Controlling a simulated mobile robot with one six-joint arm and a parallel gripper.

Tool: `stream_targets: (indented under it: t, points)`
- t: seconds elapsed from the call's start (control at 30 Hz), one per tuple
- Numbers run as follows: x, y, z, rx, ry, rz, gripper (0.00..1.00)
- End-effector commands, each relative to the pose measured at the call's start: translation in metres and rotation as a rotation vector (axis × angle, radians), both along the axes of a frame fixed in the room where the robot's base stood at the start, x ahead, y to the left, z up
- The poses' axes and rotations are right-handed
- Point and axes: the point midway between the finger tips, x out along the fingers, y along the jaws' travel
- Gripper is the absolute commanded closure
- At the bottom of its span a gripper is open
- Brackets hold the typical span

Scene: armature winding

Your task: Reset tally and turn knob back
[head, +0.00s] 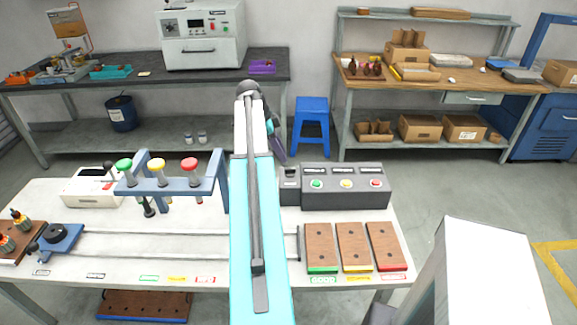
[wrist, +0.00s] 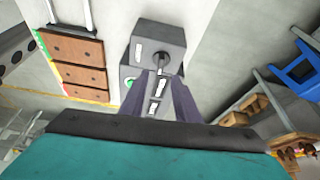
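The dark grey button box (head: 345,199) stands on the white table with a green, a yellow and a red button and a label strip above each. In the wrist view the box (wrist: 129,72) is partly hidden behind my fingers. A smaller grey box (head: 290,192) adjoins its left end. In the wrist view this smaller box (wrist: 150,36) shows a dark round knob (wrist: 162,58) and a white label. My gripper (wrist: 164,76) is open, its two dark fingers apart, with the knob just beyond the tips. Contact cannot be told. In the head view my arm mostly hides the gripper.
Three brown boards (head: 354,247) with green, yellow and red edges lie in front of the box. A blue rack (head: 172,183) with colored-top tools stands left on the table. A blue stool (head: 311,122) and two workbenches are behind, across open floor.

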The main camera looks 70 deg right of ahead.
Motion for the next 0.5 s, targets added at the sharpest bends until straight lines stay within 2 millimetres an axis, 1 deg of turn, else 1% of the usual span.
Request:
stream_targets:
  t: [0.5]
  points:
    - [-0.020, -0.010, -0.051, 0.002, 0.001, -0.001, 0.71]
